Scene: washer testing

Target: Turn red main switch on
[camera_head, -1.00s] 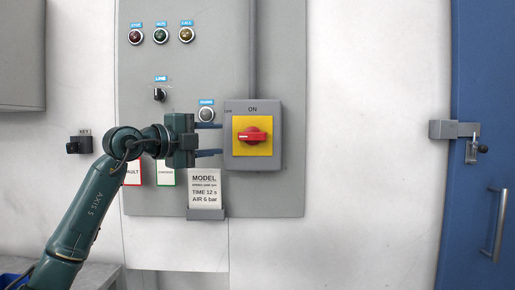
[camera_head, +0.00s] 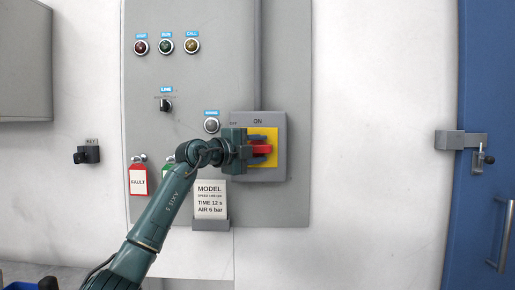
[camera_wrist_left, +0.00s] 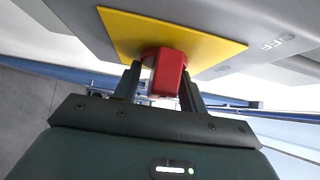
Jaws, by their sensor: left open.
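The red main switch handle (camera_head: 262,149) sits on a yellow plate (camera_head: 270,133) in a grey box marked ON at the top and OFF at the upper left. The handle lies level, pointing left toward my gripper. My left gripper (camera_head: 259,149) is open, with one finger above and one below the handle. In the left wrist view the red handle (camera_wrist_left: 168,74) stands between the two fingers (camera_wrist_left: 160,85), near the yellow plate (camera_wrist_left: 190,35). I cannot tell whether the fingers touch it. My right gripper is not in view.
The grey panel (camera_head: 290,205) carries several lamps, a LINE selector (camera_head: 166,105) and a round button (camera_head: 212,125). A MODEL card (camera_head: 210,195) in a holder hangs just below my gripper. A red FAULT tag (camera_head: 138,180) hangs left. A blue door (camera_head: 485,110) stands right.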

